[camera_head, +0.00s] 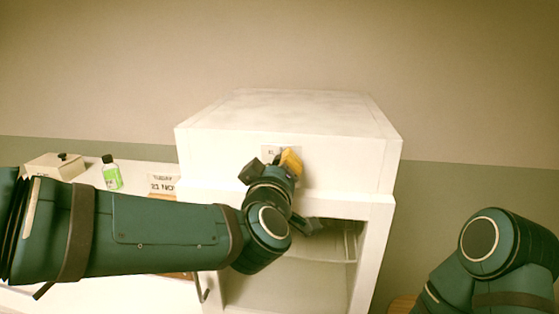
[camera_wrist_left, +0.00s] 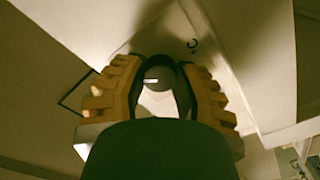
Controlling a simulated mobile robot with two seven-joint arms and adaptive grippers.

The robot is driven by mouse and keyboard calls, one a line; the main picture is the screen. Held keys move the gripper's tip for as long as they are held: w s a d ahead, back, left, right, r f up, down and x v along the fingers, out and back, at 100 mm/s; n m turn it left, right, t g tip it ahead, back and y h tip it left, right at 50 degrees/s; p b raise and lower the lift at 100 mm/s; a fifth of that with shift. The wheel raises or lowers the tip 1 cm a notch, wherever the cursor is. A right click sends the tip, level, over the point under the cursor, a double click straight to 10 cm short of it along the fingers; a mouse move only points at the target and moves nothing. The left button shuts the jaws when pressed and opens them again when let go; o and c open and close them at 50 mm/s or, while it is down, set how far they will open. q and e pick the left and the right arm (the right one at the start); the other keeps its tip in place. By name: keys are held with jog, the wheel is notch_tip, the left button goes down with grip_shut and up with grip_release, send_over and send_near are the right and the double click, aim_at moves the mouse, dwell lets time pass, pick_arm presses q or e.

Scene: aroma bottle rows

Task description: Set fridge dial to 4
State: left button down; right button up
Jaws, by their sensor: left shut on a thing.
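The white fridge (camera_head: 220,158) stands in the middle of the head view, with its lower compartment open. My left gripper (camera_head: 289,161) is at the upper front panel, with an orange finger showing beside a small label (camera_head: 267,151). In the left wrist view the left gripper (camera_wrist_left: 157,85) has its two orange fingers closed on either side of the round grey dial (camera_wrist_left: 158,78). The dial has a short white mark on its face. A small dark print (camera_wrist_left: 193,45) is on the panel beyond the dial; I cannot read it surely. The dial is hidden in the head view.
A green-labelled bottle (camera_head: 112,174), a pale box (camera_head: 55,166) and a printed sign (camera_head: 162,184) are on the white surface at left. My right arm is at lower right, its gripper out of sight. The fridge top (camera_head: 285,108) is bare.

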pick_arm(q)
jog(key=shift+m+p, duration=0.35)
jog(key=shift+m, duration=0.55)
jog(key=c, duration=0.6)
grip_release()
jog(key=s, duration=0.4)
jog(key=s+a, duration=0.1)
jog(key=s, duration=0.7)
jog(key=shift+a, duration=0.15)
